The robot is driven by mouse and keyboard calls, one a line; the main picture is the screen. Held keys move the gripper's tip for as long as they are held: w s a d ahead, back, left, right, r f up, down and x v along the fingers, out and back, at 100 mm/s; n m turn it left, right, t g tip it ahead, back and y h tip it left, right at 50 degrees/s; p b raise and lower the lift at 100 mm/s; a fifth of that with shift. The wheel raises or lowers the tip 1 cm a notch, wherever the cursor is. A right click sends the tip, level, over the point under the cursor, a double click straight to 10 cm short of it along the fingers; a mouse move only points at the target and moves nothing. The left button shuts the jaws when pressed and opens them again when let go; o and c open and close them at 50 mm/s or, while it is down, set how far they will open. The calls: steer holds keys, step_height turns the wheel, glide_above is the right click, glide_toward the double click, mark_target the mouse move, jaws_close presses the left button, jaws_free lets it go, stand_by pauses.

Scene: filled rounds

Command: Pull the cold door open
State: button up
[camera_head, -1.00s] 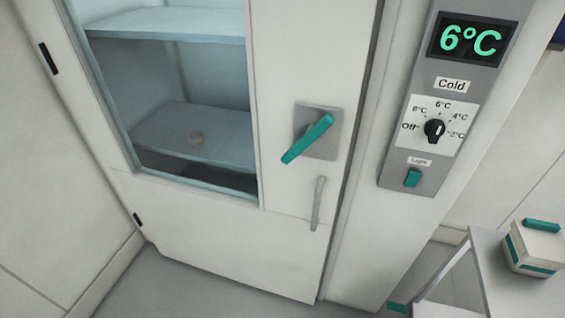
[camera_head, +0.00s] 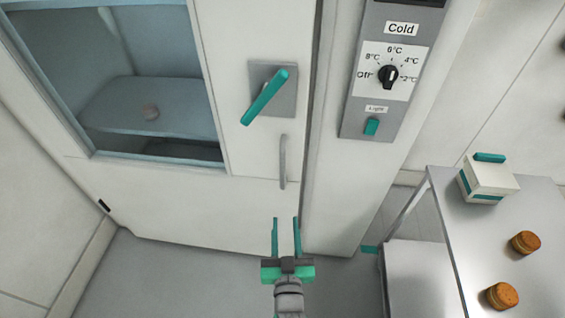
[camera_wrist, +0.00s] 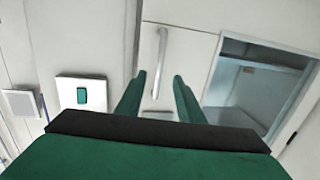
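The white cold door (camera_head: 240,215) has a window on its left part and looks shut in its frame. A teal lever (camera_head: 265,97) on a grey plate sits tilted on its right side. Below it is a grey vertical pull handle (camera_head: 283,162), which also shows in the wrist view (camera_wrist: 160,62). My gripper (camera_head: 286,222) is open and empty, its two teal fingers pointing up in the head view, below the pull handle and apart from it. In the wrist view the fingers (camera_wrist: 152,85) point towards the handle, which appears between them and beyond their tips.
A grey control panel (camera_head: 354,115) with a dial and teal light switch is right of the door. A metal table (camera_head: 455,235) at the right holds a white box (camera_head: 488,182) and two brown rounds (camera_head: 502,296).

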glide_toward(282, 165)
steer(key=shift+t+y, duration=0.3)
steer(key=w, duration=1.1)
steer(key=shift+f, duration=0.35)
steer(key=shift+d, duration=0.15)
jaws_close()
